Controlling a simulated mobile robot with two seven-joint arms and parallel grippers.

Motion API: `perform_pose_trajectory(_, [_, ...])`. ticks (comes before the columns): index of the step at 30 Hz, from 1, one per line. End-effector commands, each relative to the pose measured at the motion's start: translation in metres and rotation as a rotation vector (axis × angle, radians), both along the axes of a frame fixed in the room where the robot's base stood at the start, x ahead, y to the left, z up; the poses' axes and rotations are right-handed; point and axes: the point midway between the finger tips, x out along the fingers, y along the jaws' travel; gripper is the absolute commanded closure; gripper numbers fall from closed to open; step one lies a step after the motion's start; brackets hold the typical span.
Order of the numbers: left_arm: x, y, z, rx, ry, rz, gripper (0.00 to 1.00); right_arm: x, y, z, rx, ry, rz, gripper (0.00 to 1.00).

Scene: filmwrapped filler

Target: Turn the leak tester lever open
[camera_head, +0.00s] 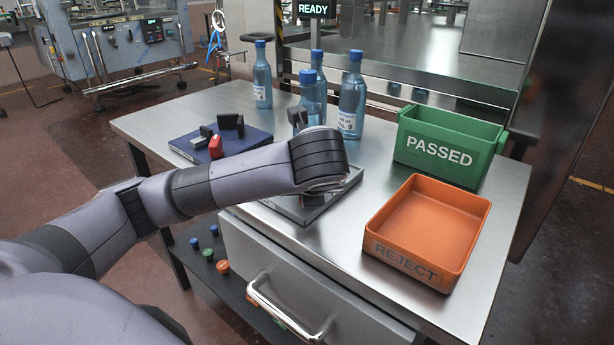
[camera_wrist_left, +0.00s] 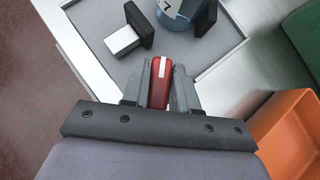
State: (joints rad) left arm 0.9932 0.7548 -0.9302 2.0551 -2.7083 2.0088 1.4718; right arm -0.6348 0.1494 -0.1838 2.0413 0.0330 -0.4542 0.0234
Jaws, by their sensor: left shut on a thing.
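My left gripper (camera_wrist_left: 160,88) is shut on a red lever (camera_wrist_left: 158,95) with a white stripe, seen between its two fingers in the left wrist view. The lever is at the near side of a grey tester plate (camera_wrist_left: 92,28). Black blocks (camera_wrist_left: 139,22) stand on the plate, with a blue bottle (camera_wrist_left: 178,14) between them, cut off by the picture's top edge. In the head view the grey plate (camera_head: 350,184) shows at the table's middle. My left wrist covers the fingers and lever there. My right gripper is not in view.
An orange REJECT bin (camera_head: 428,225) and a green PASSED bin (camera_head: 449,147) stand to the right. Blue bottles (camera_head: 352,96) stand behind the tester. A dark blue fixture (camera_head: 255,138) with a red part is on the left. A drawer handle (camera_head: 285,312) projects at the front.

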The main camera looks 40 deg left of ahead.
Motion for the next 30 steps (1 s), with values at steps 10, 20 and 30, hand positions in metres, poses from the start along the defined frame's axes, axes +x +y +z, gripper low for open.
perform_pose_trajectory(10, [0.000, 0.000, -0.001, -0.001, 0.000, 0.009, 1.00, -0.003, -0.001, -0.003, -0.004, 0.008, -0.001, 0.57])
perform_pose_trajectory(20, [0.000, 0.000, 0.000, -0.001, 0.001, 0.008, 0.51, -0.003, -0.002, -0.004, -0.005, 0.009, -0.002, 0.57])
perform_pose_trajectory(30, [-0.005, -0.005, 0.012, 0.001, -0.003, 0.004, 0.51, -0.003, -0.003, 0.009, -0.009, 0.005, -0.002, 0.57])
